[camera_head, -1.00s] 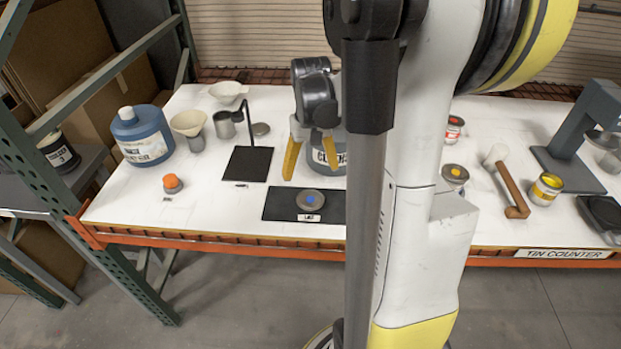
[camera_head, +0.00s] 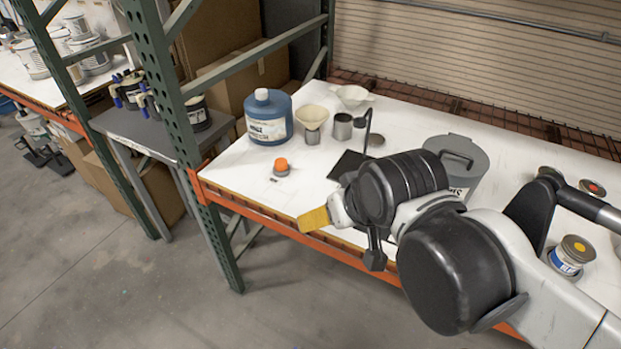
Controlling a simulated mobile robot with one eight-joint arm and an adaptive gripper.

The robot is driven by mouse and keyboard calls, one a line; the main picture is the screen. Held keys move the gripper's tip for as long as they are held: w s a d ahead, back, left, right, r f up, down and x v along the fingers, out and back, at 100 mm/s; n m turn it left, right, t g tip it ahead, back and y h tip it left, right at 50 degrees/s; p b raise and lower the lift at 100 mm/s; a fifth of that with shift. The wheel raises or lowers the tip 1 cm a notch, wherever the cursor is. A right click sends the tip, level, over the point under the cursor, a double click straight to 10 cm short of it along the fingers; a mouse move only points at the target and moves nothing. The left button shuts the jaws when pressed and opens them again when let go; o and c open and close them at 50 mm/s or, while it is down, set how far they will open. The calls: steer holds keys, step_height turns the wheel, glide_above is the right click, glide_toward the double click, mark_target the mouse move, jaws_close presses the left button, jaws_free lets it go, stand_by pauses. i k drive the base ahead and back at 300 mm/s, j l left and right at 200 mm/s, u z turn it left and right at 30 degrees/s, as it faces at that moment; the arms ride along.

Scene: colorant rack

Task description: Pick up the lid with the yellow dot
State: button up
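A grey lid with a yellow-orange dot (camera_head: 577,245) sits on a small can with a blue and white label (camera_head: 563,264), at the right of the white bench top. My gripper (camera_head: 315,219) is at the front edge of the bench, well to the left of that can. Only one yellow finger shows clearly, pointing left. The other finger is hidden, so I cannot tell whether it is open or shut.
A blue jug (camera_head: 268,118), a cream funnel (camera_head: 311,117) on a metal cup and an orange-topped piece (camera_head: 282,167) stand at the left. A grey bucket (camera_head: 463,165) stands behind my arm. A red-dotted lid (camera_head: 592,188) is farther right. A green rack post (camera_head: 190,140) stands at the left.

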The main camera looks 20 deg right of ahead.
mark_target(576, 246)
steer(key=z, duration=2.5)
